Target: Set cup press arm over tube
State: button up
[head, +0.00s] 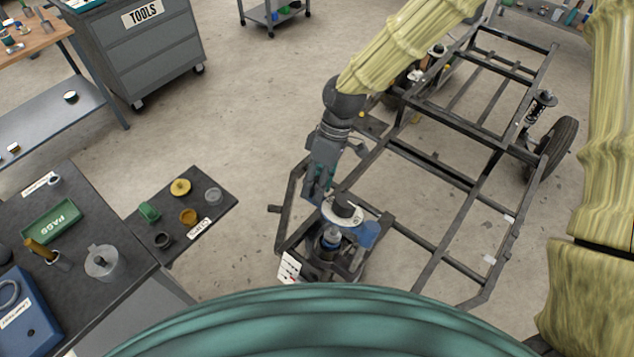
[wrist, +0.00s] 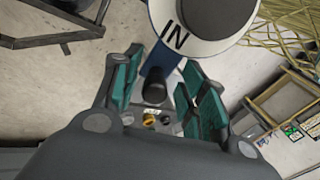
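A press stand (head: 330,262) is at the corner of the dark frame, with a white disc (head: 340,211) and a dark cup-like top (head: 343,203). In the wrist view, the white disc (wrist: 168,38) bears the letters "IN" around a dark round top (wrist: 215,12). A blue arm (wrist: 160,62) runs from under the disc and ends in a black grip (wrist: 154,88). My gripper (wrist: 155,85) is open, its teal-padded fingers on either side of the black grip, contact unclear. In the head view, my gripper (head: 320,190) is beside the disc. A clear tube-like part (head: 331,238) is below it, partly hidden.
A dark shelf (head: 215,188) holds several small cups, including a yellow one (head: 180,187) and a green one (head: 149,211). A bench with a green PASS tray (head: 50,224) is at left. The dark chassis frame (head: 440,165) extends right. Open floor (head: 235,125) lies between.

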jog(key=shift+w+r, duration=0.1)
jog(key=shift+w, duration=0.05)
jog(key=shift+w+r, duration=0.1)
jog(key=shift+r, duration=0.15)
jog(key=v, duration=1.1)
jog(key=shift+d, duration=0.2)
